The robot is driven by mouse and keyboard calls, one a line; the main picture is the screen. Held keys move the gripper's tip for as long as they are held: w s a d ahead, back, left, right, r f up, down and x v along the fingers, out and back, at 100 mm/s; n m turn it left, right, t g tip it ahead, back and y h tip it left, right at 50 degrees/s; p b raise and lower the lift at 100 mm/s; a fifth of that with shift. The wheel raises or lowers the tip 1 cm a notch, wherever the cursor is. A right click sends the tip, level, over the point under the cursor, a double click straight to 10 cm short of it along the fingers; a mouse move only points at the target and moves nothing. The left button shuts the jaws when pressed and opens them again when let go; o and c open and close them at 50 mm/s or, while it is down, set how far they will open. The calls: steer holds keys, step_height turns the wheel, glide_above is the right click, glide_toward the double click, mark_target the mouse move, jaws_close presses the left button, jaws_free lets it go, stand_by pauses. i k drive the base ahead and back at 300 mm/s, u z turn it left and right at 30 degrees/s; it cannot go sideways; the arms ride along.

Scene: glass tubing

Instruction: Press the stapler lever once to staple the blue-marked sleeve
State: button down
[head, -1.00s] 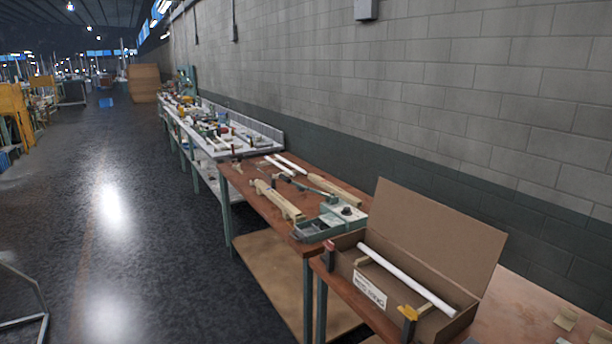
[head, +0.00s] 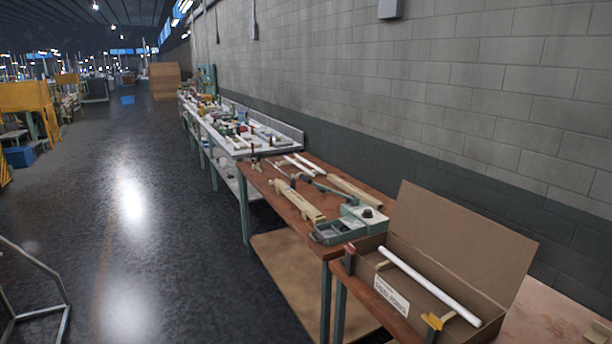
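My gripper is not in view. A green device with a dark knob (head: 366,213) sits at the near end of the brown bench (head: 313,225). An open cardboard box (head: 462,240) stands at the lower right with its lid up. A white tube (head: 430,285) lies slanted across the box, and a label with unreadable print (head: 391,296) is on its front.
Wooden pieces (head: 298,200) and white rods (head: 300,164) lie on the brown bench. A longer cluttered bench (head: 230,128) continues along the block wall (head: 470,95). The dark floor (head: 150,220) on the left is open. A metal frame (head: 45,300) stands at the lower left.

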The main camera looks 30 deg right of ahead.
mark_target(320, 189)
steer(key=i, duration=0.95)
steer(key=z, duration=0.05)
